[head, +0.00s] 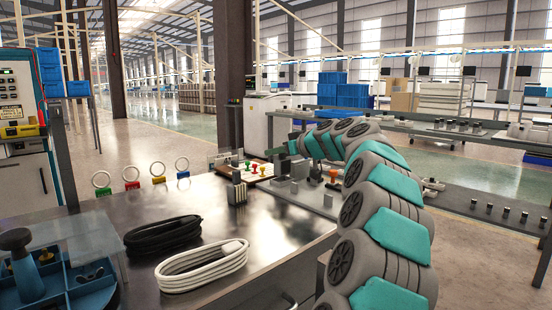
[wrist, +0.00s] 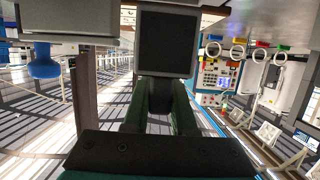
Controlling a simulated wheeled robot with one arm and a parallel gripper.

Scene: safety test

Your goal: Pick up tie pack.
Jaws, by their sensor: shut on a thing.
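My gripper shows in the wrist view (wrist: 163,85), with two dark green fingers reaching up the picture. At their tips is a dark square-faced block (wrist: 166,43) with a grey edge, and the gripper is shut on it. I cannot tell from its look whether this block is the tie pack. In the head view, my gripper (head: 291,148) is above the back right part of the metal table, at the end of my grey and teal arm. What it holds is not clear there.
A black cable coil (head: 163,234) and a white cable coil (head: 203,266) lie on the metal table (head: 285,240). A blue divided tray (head: 60,284) is at the left front. A small grey block with dark upright pieces (head: 237,192) and colored ringed clamps (head: 132,184) stand farther back.

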